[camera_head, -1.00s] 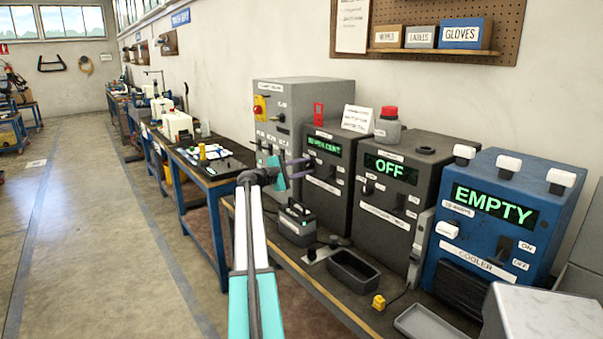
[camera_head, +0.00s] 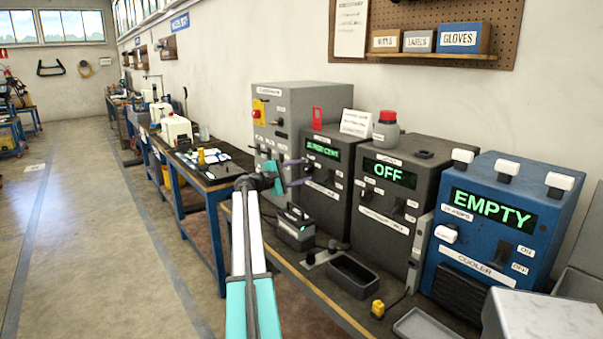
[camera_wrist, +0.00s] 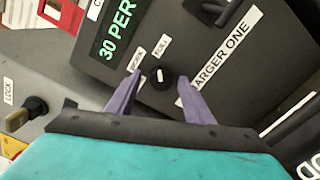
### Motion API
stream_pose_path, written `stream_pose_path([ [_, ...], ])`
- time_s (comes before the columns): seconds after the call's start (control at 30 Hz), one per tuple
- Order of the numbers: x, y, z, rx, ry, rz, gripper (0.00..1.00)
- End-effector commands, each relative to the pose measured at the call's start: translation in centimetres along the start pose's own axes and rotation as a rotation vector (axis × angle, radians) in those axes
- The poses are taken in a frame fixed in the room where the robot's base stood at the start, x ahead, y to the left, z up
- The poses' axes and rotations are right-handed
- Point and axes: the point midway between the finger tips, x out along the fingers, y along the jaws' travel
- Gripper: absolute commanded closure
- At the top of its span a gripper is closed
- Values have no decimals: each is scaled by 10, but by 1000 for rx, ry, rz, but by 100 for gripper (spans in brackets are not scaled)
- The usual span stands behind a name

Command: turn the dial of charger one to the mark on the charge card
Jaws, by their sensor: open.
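Charger one (camera_head: 332,184) is a dark grey box whose green display (camera_head: 322,149) reads about 30 per cent; its display also shows in the wrist view (camera_wrist: 117,30), cut off after "30 PER". Its dial (camera_wrist: 160,77) is a small black knob with a pale mark at its upper side, below two small tilted labels. My gripper (camera_wrist: 160,79) is open, its purple fingers on either side of the dial; I cannot tell whether they touch it. In the head view my gripper (camera_head: 296,172) is at the charger's front. A white card (camera_head: 357,123) stands on top, its text unreadable; it may be the charge card.
A second charger (camera_head: 391,198) reading OFF and a blue cooler (camera_head: 497,222) reading EMPTY stand to the right. A grey cabinet (camera_head: 290,95) is to the left. A battery pack (camera_head: 296,229) and a black tray (camera_head: 353,272) lie on the bench below my gripper.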

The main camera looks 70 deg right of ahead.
Motion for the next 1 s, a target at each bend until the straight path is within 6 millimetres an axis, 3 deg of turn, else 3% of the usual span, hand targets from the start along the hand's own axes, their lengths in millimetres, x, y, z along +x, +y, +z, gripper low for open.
stream_pose_path([
  [0.7,-104,0,0,0,1,2,52],
  [1.0,-130,2,0,1,-1,2,52],
])
